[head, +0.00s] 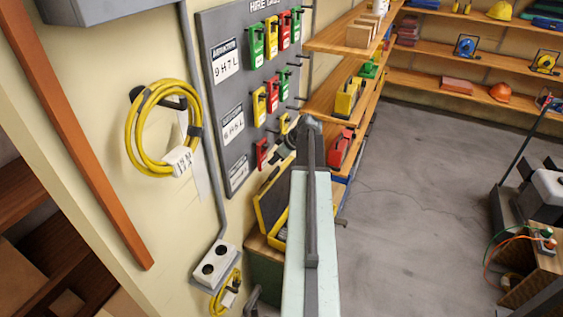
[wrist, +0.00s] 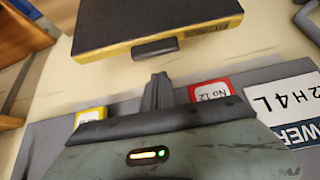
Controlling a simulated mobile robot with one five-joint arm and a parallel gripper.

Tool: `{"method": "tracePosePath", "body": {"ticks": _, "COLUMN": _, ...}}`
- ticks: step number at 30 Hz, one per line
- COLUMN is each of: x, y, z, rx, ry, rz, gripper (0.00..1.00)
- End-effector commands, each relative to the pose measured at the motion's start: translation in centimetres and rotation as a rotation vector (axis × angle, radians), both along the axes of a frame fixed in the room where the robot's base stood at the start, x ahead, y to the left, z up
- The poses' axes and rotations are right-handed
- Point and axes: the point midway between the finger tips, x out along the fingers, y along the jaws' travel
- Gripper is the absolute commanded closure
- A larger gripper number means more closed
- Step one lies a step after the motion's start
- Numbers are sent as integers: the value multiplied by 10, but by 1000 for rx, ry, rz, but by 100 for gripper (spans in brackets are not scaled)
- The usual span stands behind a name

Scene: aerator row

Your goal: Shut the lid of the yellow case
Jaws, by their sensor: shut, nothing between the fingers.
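The yellow case (head: 282,232) stands open on a wooden-topped cabinet against the wall, partly hidden behind my arm. Its lid (head: 272,200) is raised, with a dark inner face and a yellow rim. In the wrist view the lid (wrist: 150,28) fills the top, with a dark latch or handle (wrist: 155,49) on its yellow edge. My gripper (wrist: 157,82) is shut and empty, its tips a little short of that handle and apart from it. In the head view my gripper (head: 276,157) is small and dark, above the lid near the tag board.
A grey board (head: 222,110) with hanging red, yellow and green tags is close to my gripper. Wooden shelves (head: 335,40) with tools stand beyond. A yellow cable coil (head: 133,130) and a socket box (head: 214,264) are on the wall.

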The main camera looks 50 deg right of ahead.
Motion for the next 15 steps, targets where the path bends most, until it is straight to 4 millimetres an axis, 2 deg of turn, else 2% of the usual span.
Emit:
{"method": "tracePosePath", "body": {"ticks": 3, "x": 11, "y": 2, "z": -13, "rx": 0, "ry": 0, "rz": 0, "gripper": 100}}
{"method": "tracePosePath", "body": {"ticks": 6, "x": 9, "y": 2, "z": -27, "rx": 0, "ry": 0, "rz": -2, "gripper": 100}}
{"method": "tracePosePath", "body": {"ticks": 15, "x": 9, "y": 1, "z": -43, "rx": 0, "ry": 0, "rz": -2, "gripper": 100}}
